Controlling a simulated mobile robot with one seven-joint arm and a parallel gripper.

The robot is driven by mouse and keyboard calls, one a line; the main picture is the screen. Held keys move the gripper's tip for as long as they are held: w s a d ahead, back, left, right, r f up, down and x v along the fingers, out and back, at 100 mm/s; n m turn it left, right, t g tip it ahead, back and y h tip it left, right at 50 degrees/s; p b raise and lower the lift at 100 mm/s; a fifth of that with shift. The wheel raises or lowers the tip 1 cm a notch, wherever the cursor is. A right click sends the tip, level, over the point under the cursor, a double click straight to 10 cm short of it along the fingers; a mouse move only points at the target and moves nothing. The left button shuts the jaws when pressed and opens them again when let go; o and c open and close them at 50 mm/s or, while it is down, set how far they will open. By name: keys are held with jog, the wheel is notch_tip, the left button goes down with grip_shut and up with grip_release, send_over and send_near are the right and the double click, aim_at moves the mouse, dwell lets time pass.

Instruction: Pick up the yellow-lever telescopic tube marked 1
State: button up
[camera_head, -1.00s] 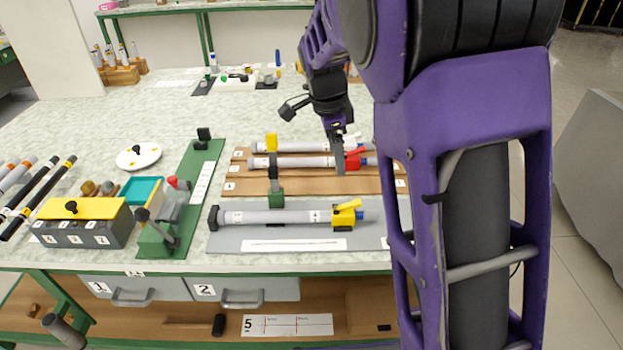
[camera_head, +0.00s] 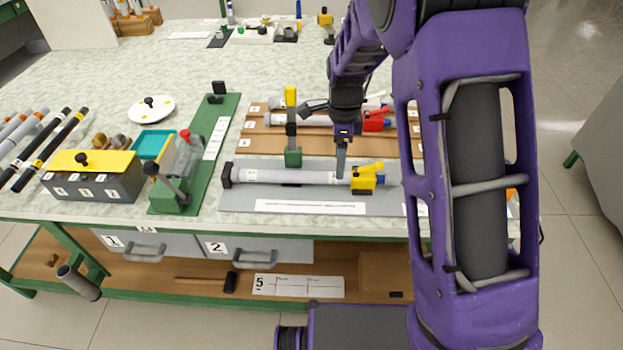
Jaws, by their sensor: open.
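A grey telescopic tube with a yellow lever clamp (camera_head: 367,178) and a black left end cap lies across the grey mat (camera_head: 240,201) at the table's front. The tube's grey barrel (camera_head: 280,176) carries a small white label too small to read surely. My gripper (camera_head: 341,172) points down over this tube, just left of the yellow lever. It is open. Its fingertips overlap the tube in the picture; whether they straddle or touch it cannot be told. Behind, a tube with a red lever (camera_head: 376,120) lies on the brown rack (camera_head: 270,141), partly hidden by my arm.
A green fixture (camera_head: 218,130) and a grey box with a yellow lid (camera_head: 95,160) stand to the left. A white disc (camera_head: 151,108) lies further back. The back middle of the table is mostly clear.

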notch_tip(320, 180, down, 6)
jog(key=shift+w+a+r+b, duration=0.1)
jog(key=shift+w+r+b, duration=0.1)
jog(key=shift+b, duration=0.35)
jog(key=shift+c, duration=0.2)
jog(key=shift+r, duration=0.1)
jog(key=c, duration=1)
jog(key=shift+r, duration=0.1)
